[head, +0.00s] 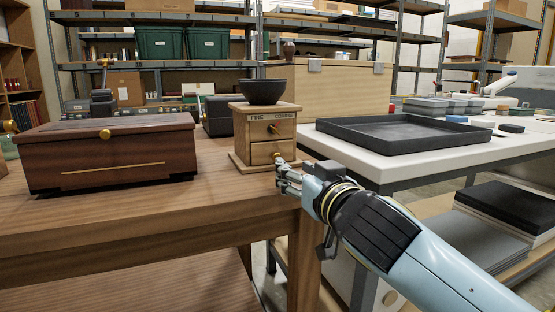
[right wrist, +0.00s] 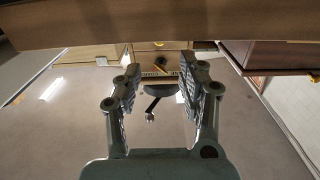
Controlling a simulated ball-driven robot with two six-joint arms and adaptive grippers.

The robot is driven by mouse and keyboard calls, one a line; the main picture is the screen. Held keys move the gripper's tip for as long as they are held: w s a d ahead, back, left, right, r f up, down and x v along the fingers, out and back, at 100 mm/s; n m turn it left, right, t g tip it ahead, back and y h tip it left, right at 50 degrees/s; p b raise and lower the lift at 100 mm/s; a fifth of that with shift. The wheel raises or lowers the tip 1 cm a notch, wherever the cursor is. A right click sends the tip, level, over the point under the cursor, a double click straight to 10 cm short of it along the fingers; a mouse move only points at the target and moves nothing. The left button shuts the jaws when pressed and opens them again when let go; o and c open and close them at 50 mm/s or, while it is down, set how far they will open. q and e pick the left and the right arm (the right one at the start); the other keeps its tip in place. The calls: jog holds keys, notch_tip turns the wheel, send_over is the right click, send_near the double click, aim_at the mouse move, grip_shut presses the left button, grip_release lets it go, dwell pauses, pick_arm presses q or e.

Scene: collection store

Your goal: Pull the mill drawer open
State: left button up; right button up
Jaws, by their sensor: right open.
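Words are marked above the drawers, FINE at the left. My right gripper (head: 284,176) is open and empty, just in front of and slightly below the lower knob (head: 278,157). In the right wrist view the mill (right wrist: 178,46) appears upside down beyond and between the spread fingers (right wrist: 158,85). Contact with a knob cannot be made out. My left gripper is not in view.
A dark wooden chest (head: 110,150) stands left of the mill on the brown table (head: 150,232). A white table (head: 360,158) with a black tray (head: 400,134) and a pale wooden case (head: 340,90) is at the right. The brown table's front is clear.

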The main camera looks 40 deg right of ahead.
aim_at(266, 148)
jog(key=x, duration=0.8)
jog(key=shift+w+d+f, duration=0.1)
jog(key=shift+w, duration=0.25)
jog(key=shift+c, duration=0.2)
grip_shut()
